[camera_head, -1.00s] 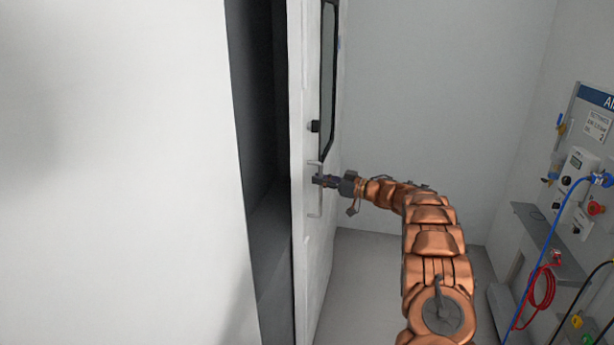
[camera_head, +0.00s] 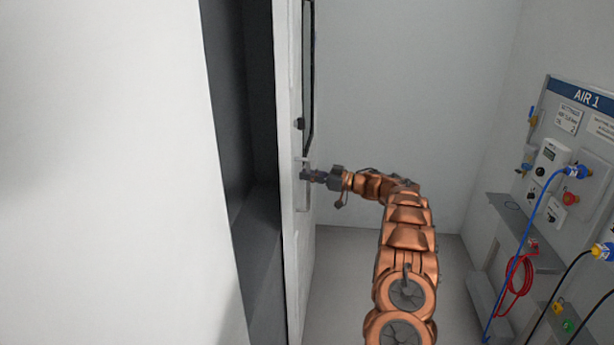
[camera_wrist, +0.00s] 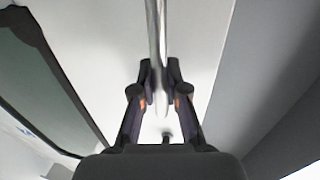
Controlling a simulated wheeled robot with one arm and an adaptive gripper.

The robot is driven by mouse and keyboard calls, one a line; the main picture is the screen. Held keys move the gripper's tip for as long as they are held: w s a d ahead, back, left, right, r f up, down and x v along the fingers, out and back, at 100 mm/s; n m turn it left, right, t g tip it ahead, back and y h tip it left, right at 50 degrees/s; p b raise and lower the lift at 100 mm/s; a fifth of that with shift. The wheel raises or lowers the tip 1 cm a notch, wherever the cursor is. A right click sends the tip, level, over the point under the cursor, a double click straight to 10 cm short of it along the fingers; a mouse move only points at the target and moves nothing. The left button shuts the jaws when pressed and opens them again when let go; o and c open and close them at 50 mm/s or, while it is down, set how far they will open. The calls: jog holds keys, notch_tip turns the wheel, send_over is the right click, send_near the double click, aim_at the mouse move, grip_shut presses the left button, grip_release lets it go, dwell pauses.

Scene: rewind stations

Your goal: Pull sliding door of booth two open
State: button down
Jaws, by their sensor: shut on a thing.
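The white sliding door (camera_head: 290,245) stands edge-on near the middle of the head view, with a dark gap (camera_head: 262,240) to its left. The vertical bar handle (camera_head: 304,197) is on the door's right face. My gripper (camera_head: 306,175) is at the handle. In the wrist view the fingers (camera_wrist: 160,90) are shut on the handle bar (camera_wrist: 155,40), which runs up between them. The fingers hide part of the bar. I cannot read a booth number.
A white wall panel (camera_head: 110,170) fills the left.

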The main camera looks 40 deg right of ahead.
jog(key=c, duration=1.2)
grip_release()
jog(key=v, duration=1.2)
